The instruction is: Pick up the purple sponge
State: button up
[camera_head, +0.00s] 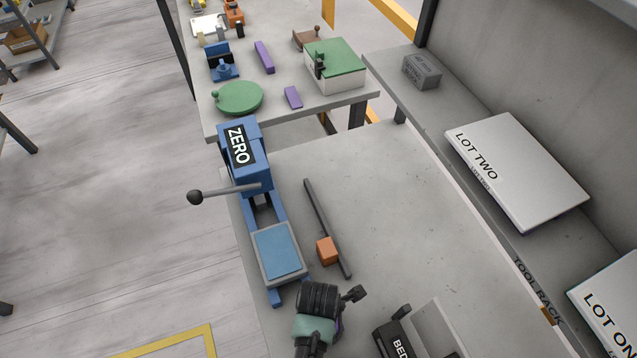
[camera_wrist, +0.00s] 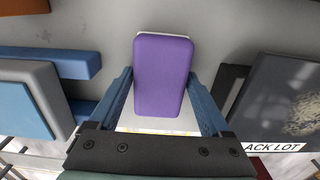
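The purple sponge (camera_wrist: 163,75) is upright in the wrist view, a rounded block with a thin white layer showing along its upper edge. The two blue fingers of my gripper (camera_wrist: 161,74) stand on either side of it, their tips at or very near its sides. I cannot tell whether they press on it or whether it is lifted. In the head view my gripper (camera_head: 325,305) is low over the near part of the grey table, and only a sliver of purple (camera_head: 341,325) shows beside it.
A dark bar (camera_head: 322,215) and an orange block (camera_head: 327,251) lie beyond my gripper. A labelled box (camera_head: 400,342) stands close right. The table's middle right (camera_head: 400,210) is clear.

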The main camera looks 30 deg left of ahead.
jog(key=c, duration=0.9)
jog(key=shift+r, duration=0.1)
notch_tip(320, 180, up, 10)
jog(key=shift+f, duration=0.1)
